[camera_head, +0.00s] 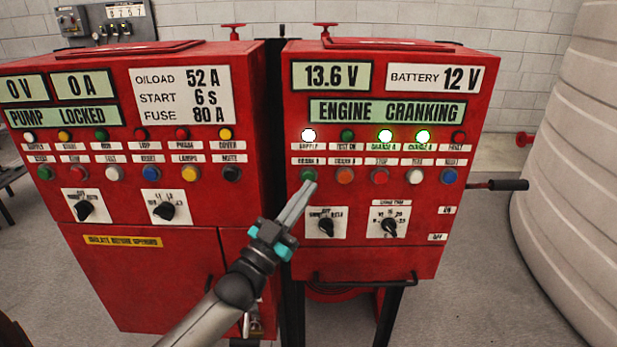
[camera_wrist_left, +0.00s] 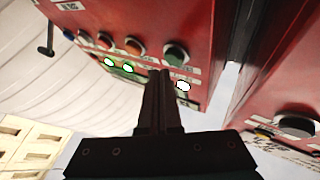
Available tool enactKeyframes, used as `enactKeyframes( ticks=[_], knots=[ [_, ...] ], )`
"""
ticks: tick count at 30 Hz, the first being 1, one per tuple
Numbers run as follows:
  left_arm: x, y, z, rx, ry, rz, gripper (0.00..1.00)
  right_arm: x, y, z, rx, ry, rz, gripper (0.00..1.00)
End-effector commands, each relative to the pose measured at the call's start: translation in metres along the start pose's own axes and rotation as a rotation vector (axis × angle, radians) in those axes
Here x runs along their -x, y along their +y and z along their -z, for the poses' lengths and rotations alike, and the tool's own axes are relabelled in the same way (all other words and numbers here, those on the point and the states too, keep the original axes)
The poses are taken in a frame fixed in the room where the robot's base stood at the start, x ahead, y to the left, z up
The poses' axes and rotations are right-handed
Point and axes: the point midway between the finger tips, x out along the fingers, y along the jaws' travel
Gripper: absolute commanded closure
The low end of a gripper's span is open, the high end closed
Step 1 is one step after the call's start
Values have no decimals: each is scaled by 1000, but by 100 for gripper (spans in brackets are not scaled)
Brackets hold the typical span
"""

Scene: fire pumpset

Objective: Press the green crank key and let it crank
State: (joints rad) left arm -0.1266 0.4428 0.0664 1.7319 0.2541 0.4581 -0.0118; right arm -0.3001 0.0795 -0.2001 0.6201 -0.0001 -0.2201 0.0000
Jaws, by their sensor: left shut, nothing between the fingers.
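The green crank key (camera_head: 308,174) is the leftmost key in the lower row of the right red panel (camera_head: 465,115). My left gripper (camera_head: 309,187) is shut and empty, its tips right at the key's lower edge. In the left wrist view the shut fingers (camera_wrist_left: 161,75) point at the panel beside the green key (camera_wrist_left: 176,54). I cannot tell whether the tips touch the key or how far it is pressed. The panel's display (camera_head: 387,111) reads "ENGINE CRANKING". My right gripper is out of view.
An orange key (camera_head: 345,176) and a red key (camera_head: 380,176) sit to the right in the same row. Dial switches (camera_head: 326,226) lie below. The pump panel (camera_head: 110,270) stands left, its display reading "PUMP LOCKED". A pale ribbed tank (camera_head: 575,150) stands at right.

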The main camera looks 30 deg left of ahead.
Motion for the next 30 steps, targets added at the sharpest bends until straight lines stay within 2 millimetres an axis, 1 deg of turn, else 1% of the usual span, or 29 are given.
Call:
enactKeyframes(
  ticks=[9,15,20,30],
  knots=[
    [18,13,16,2,-3,1,100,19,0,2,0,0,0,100],
    [31,23,24,2,-1,0,100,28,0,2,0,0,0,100],
    [35,25,26,1,0,1,100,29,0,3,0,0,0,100],
    [35,25,25,1,0,0,100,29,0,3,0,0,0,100]
  ],
)
